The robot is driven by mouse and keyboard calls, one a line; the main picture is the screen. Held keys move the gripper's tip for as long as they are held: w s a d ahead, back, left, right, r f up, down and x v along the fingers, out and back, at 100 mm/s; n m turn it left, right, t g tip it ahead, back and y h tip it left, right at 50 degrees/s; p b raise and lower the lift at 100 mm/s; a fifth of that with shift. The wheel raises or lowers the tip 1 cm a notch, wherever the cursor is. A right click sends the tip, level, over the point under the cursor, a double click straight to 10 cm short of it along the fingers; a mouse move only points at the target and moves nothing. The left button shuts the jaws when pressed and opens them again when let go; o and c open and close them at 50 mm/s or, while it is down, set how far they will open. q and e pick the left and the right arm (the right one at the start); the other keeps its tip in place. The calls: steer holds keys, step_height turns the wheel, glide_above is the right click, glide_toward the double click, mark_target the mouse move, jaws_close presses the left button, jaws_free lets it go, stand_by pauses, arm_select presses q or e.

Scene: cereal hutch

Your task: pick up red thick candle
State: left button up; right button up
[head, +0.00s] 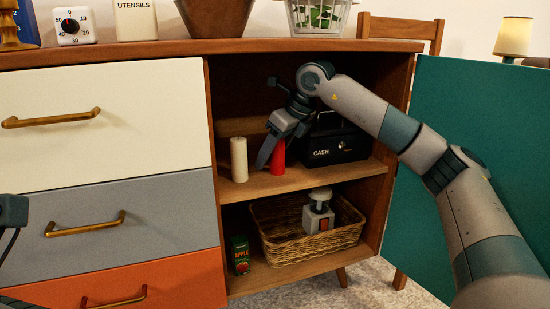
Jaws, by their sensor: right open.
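The red thick candle (278,158) stands upright on the upper shelf inside the open hutch, partly hidden by my right gripper. My right gripper (268,155) reaches in from the right and points down at the candle, with one finger in front of its left side. It is open; whether it touches the candle I cannot tell.
A white candle (239,159) stands close left of the red one. A black cash box (335,145) is close right. Below are a wicker basket (285,245) and an apple juice carton (240,254). The open teal door (480,130) is at right, drawers (105,120) at left.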

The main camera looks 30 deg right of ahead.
stand_by(0.3)
steer(key=c, duration=1.2)
steer(key=shift+r+p, duration=0.15)
steer(key=shift+p, duration=0.25)
